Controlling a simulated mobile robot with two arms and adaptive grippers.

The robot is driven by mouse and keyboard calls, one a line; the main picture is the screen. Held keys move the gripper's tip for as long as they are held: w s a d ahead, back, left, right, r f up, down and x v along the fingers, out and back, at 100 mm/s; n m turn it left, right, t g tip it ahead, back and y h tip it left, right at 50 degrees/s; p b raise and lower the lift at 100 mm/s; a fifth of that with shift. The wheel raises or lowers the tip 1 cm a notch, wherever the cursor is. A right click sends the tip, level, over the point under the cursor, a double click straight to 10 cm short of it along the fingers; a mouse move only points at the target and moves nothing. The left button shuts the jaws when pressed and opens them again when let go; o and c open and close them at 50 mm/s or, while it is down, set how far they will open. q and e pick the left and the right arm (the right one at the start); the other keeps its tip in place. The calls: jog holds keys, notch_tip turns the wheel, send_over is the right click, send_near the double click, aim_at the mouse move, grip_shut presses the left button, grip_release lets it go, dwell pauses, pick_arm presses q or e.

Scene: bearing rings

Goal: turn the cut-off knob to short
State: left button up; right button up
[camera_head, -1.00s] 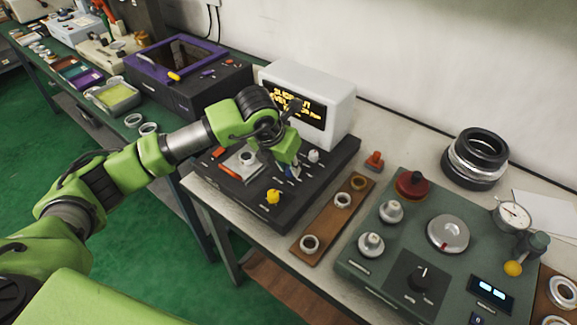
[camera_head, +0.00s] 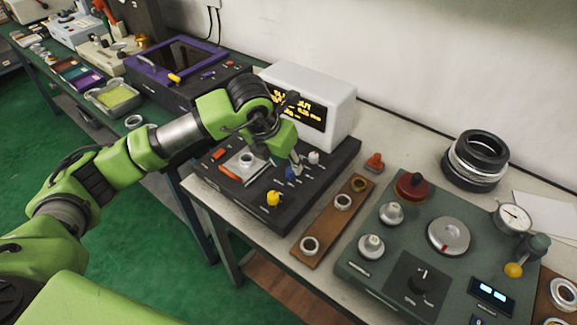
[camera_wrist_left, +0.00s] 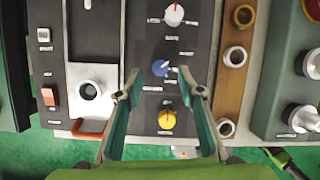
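The dark tester panel (camera_head: 235,205) carries a white knob (camera_wrist_left: 174,14), a blue knob (camera_wrist_left: 160,67) and a yellow knob (camera_wrist_left: 167,119) in a row. Their small labels are too blurred to read, so I cannot tell which is the cut-off knob. My left gripper (camera_wrist_left: 159,76) points down over the panel. Its fingers are apart, with the blue knob between the fingertips in the wrist view; contact is not visible. In the head view the blue knob (camera_head: 290,173) is beside the fingers. The yellow knob (camera_head: 273,197) stands nearer the front. My right gripper is out of view.
A white display box (camera_head: 335,90) stands behind the panel. A ring sits on a square plate (camera_wrist_left: 105,78) left of the knobs. A brown strip (camera_head: 325,225) with rings and a green machine (camera_head: 370,210) with its own knobs lie to the right.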

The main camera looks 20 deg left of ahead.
pick_arm(q)
jog(key=v, duration=0.8)
jog(key=shift+r, duration=0.25)
jog(key=shift+s, duration=0.1)
